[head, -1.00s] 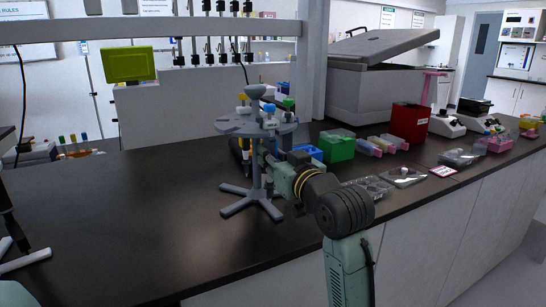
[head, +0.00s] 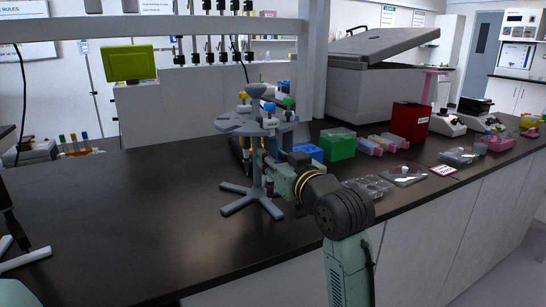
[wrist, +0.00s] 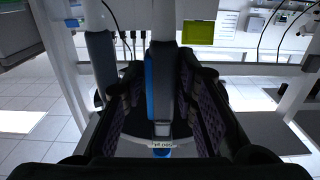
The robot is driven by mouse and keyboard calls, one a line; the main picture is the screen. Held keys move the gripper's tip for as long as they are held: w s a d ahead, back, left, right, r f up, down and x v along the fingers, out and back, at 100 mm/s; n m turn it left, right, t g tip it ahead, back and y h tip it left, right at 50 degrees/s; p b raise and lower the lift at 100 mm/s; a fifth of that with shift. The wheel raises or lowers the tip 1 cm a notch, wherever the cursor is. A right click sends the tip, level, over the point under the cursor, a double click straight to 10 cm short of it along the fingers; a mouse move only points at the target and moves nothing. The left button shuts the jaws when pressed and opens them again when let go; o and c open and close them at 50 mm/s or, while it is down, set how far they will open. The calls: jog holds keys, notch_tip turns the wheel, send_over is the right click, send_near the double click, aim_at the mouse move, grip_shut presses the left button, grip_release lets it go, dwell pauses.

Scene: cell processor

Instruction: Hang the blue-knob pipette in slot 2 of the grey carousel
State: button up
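The grey carousel (head: 231,123) stands upright on its splayed foot on the dark bench in the head view. The blue-knob pipette (head: 269,107) is upright at the carousel's near right rim, its blue top above the disc. My gripper (head: 262,160) is below the disc beside the post, largely hidden by my wrist. In the wrist view the blue-striped pipette body (wrist: 163,85) stands between my fingers (wrist: 161,75), which appear shut on it. I cannot tell whether it rests in a slot, and no slot number is readable.
A yellow-topped pipette (head: 243,97) and a green-topped one (head: 288,101) are also at the carousel. A green box (head: 338,144) and a blue rack (head: 309,152) stand to the right. A shelf post (head: 309,70) rises behind.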

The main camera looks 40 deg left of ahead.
jog(key=o, duration=0.3)
jog(key=shift+o, duration=0.2)
jog(key=shift+r, duration=0.1)
jog(key=v, duration=1.2)
